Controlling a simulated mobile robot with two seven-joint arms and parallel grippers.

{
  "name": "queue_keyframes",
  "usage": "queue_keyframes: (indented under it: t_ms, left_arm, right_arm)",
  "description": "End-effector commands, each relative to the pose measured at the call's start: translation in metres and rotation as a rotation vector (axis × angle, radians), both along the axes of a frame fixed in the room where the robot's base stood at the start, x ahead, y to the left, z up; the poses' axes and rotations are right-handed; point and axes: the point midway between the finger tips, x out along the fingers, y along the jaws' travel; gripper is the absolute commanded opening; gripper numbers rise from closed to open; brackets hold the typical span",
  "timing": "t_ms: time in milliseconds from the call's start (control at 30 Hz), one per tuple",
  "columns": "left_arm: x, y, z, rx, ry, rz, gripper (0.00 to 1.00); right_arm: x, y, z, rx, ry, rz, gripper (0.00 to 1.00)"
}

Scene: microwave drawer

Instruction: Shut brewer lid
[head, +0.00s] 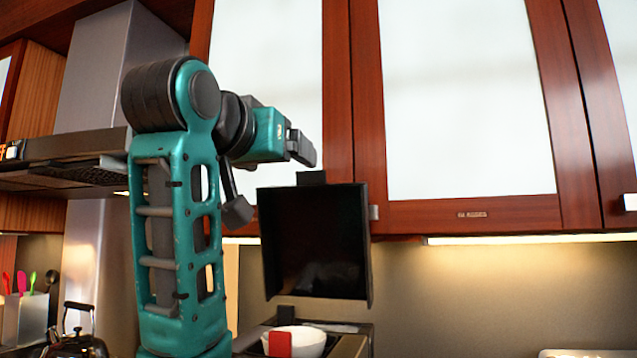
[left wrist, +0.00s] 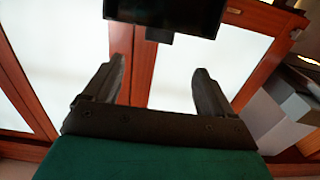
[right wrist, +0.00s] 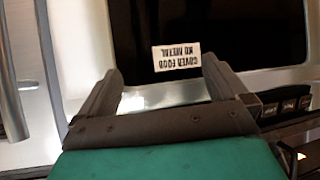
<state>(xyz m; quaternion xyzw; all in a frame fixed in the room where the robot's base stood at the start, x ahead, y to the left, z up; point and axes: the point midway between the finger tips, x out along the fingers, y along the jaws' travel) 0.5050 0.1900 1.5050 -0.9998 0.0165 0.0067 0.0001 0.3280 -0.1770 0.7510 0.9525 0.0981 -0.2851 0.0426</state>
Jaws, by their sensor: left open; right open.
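The brewer's black lid (head: 315,245) stands raised, nearly upright, above the brewer body (head: 357,346) in the head view. A white bowl-like part with a red tab (head: 280,344) shows in the body under it. My left gripper (head: 303,148) is above the lid's top edge, apart from it in the picture. In the left wrist view my left gripper (left wrist: 160,72) is open and empty, and the dark lid (left wrist: 165,12) shows at the top, beyond the fingertips. My right gripper (right wrist: 162,68) is open and empty in the right wrist view; the head view does not show it.
Wooden wall cabinets with white panels (head: 465,100) stand behind the lid and left gripper. A range hood (head: 70,145) and kettle (head: 75,345) are at left. In the right wrist view, my gripper faces a dark-windowed appliance with a food label (right wrist: 177,57).

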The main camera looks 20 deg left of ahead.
Motion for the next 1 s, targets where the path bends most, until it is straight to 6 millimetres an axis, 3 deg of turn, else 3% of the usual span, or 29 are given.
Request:
queue_keyframes:
  t_ms: [100, 233, 700, 1000]
  left_arm:
    - [-0.001, -0.001, 0.006, -0.001, -0.008, -0.001, 0.85]
    - [0.012, -0.001, 0.007, -0.001, -0.005, -0.001, 0.85]
    - [0.103, -0.004, 0.006, -0.001, -0.004, -0.001, 0.85]
    - [0.126, -0.005, 0.005, 0.0, -0.007, -0.001, 0.85]
  right_arm:
    - [-0.003, 0.0, -0.001, 0.0, 0.006, 0.0, 1.0]
    - [-0.011, 0.0, -0.003, -0.001, 0.026, 0.0, 1.0]
    - [-0.013, 0.0, 0.019, -0.001, 0.032, 0.001, 1.0]
    - [-0.01, 0.0, 0.026, 0.0, 0.024, 0.001, 1.0]
